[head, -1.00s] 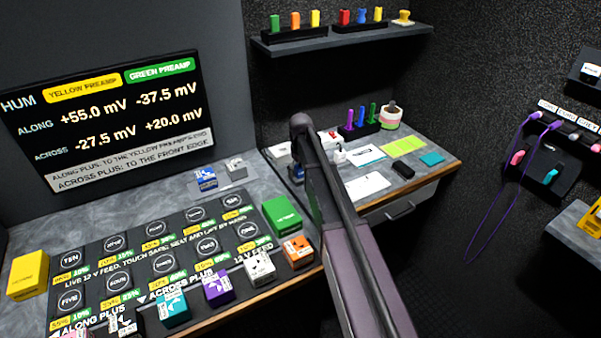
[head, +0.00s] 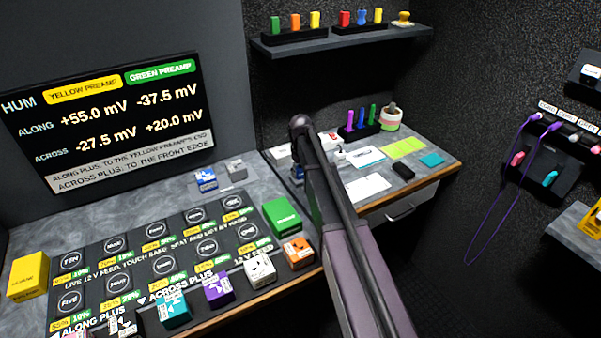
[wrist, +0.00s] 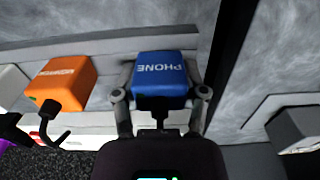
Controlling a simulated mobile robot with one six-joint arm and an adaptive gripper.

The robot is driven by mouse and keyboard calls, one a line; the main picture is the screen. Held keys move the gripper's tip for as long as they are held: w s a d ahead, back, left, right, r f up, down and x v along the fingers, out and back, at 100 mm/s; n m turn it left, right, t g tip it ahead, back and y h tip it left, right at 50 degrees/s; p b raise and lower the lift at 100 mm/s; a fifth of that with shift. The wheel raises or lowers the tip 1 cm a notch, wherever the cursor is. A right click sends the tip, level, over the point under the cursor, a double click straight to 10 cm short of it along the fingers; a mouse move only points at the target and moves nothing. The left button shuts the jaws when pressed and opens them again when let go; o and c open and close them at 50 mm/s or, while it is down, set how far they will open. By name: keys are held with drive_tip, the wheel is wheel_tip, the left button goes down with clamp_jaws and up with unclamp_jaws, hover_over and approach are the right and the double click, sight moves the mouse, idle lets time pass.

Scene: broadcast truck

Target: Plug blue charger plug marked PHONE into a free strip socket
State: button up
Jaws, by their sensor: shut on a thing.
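The blue plug marked PHONE (wrist: 163,75) is in the middle of the wrist view, its lettering upside down. My gripper (wrist: 161,92) is shut on it, one finger on each side, with its dark cord hanging toward my palm. A pale strip (wrist: 105,118) runs across behind and below the plug. An orange plug with a dark cord (wrist: 62,82) sits at the strip, left of the blue plug and apart from it. Whether the blue plug's prongs are in a socket is hidden. In the head view my arm covers most of the gripper area.
A white plug (wrist: 10,82) is at the wrist view's left edge. A dark grey box (wrist: 296,128) stands at right, with bare grey counter (wrist: 275,50) beyond it. In the head view, pens in a holder (head: 360,128) and a cup (head: 390,119) stand behind my arm.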

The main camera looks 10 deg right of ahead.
drive_tip(key=shift+r+p, duration=1.6)
drive_tip(key=shift+r, duration=0.1)
drive_tip(key=shift+s+r+p, duration=0.15)
drive_tip(key=shift+r+p, duration=0.15)
drive_tip(key=s+p, duration=0.1)
drive_tip(key=s, duration=1.4)
drive_tip(key=shift+s+a+r, duration=0.35)
drive_tip(key=shift+a+r, duration=0.1)
